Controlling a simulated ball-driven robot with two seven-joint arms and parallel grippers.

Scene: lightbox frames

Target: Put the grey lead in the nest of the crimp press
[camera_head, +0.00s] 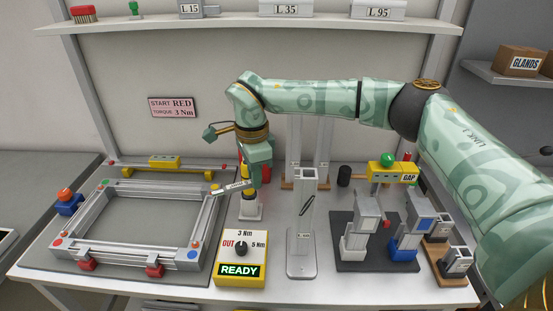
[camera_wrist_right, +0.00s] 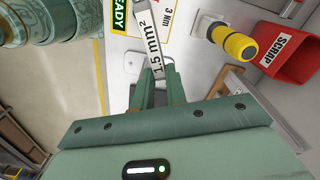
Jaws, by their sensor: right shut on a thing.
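My right gripper (camera_head: 246,180) is shut on a pale grey strip (camera_head: 232,188) and holds it above the table, beside the right end of the aluminium frame. In the right wrist view the strip (camera_wrist_right: 155,45), marked 1.5 mm², sticks out from between the green fingers (camera_wrist_right: 158,92). I cannot tell whether this strip is the grey lead. No part is clearly labelled as the crimp press, and I cannot make out its nest. Grey devices (camera_head: 362,215) stand on a dark plate at the right. My left gripper is not in view.
A yellow box reading READY (camera_head: 240,270) stands at the table's front. An aluminium frame (camera_head: 125,250) fills the left. A yellow-and-black cylinder (camera_wrist_right: 237,43) and red SCRAP bin (camera_wrist_right: 290,50) are near the gripper. A tall grey stand (camera_head: 303,255) rises mid-table; a yellow GAP unit (camera_head: 393,174) is behind.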

